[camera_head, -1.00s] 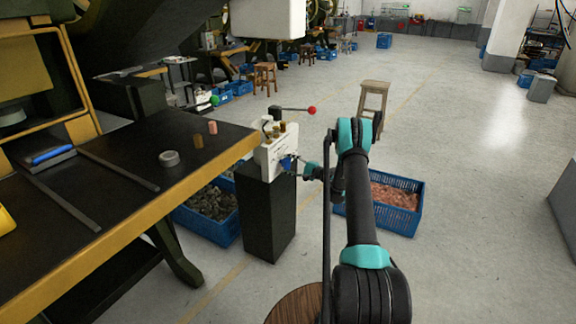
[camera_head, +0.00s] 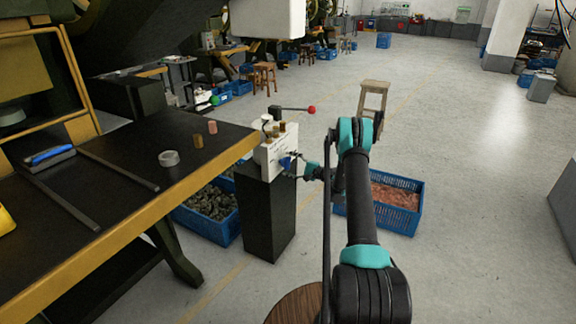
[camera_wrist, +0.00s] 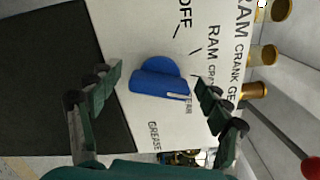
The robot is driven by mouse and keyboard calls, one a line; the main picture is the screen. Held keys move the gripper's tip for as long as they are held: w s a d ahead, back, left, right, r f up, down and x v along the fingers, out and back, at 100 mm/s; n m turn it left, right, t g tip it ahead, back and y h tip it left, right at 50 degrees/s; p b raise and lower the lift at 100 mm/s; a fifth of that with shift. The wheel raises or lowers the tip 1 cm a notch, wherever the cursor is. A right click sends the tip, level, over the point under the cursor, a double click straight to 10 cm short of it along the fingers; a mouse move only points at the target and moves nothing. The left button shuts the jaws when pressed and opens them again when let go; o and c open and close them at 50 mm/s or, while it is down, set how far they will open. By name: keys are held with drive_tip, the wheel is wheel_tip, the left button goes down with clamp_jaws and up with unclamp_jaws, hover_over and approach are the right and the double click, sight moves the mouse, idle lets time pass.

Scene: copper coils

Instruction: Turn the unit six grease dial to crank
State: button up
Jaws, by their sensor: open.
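The blue grease dial (camera_wrist: 158,82) sits on a white panel (camera_wrist: 150,35), with a wide grip bar and a white pointer mark at the bar's right end. Lettering such as OFF, RAM, GEAR and GREASE surrounds it. The mark points right, just above the GEAR lettering; part of the CRANK word is hidden by a finger. My gripper (camera_wrist: 157,74) is open, with one finger on each side of the dial. I cannot tell whether either finger touches it. In the head view, the dial (camera_head: 286,163) is small, on the white box (camera_head: 268,155) on a dark pedestal (camera_head: 267,215).
A lever with a red knob (camera_head: 311,109) and brass fittings (camera_wrist: 262,55) are by the box. A dark workbench (camera_head: 120,180) stands left. Blue crates (camera_head: 408,230) stand on both sides of the pedestal. A stool (camera_head: 373,98) is behind; open floor lies right.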

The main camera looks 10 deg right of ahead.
drive_tip(key=v, duration=1.1)
drive_tip(key=shift+s+d, duration=0.15)
drive_tip(key=shift+d, duration=0.1)
drive_tip(key=shift+r, duration=0.1)
drive_tip(key=s+a+r+n+g+h, duration=0.3)
drive_tip(key=s+a+r, duration=0.2)
drive_tip(key=s+r, duration=0.3)
drive_tip(key=s+a+r+n+g+h, duration=0.2)
drive_tip(key=s+a+r+h, duration=0.3)
drive_tip(key=s, duration=0.4)
drive_tip(key=s+d+f+n+h, duration=0.1)
drive_tip(key=s+d+n+h, duration=0.1)
drive_tip(key=s, duration=1.3)
drive_tip(key=s+d+f+n+g+h, duration=0.1)
drive_tip(key=s+n+h, duration=0.3)
drive_tip(key=s, duration=1.2)
drive_tip(key=shift+s+d+h, duration=0.3)
drive_tip(key=shift+d, duration=0.6)
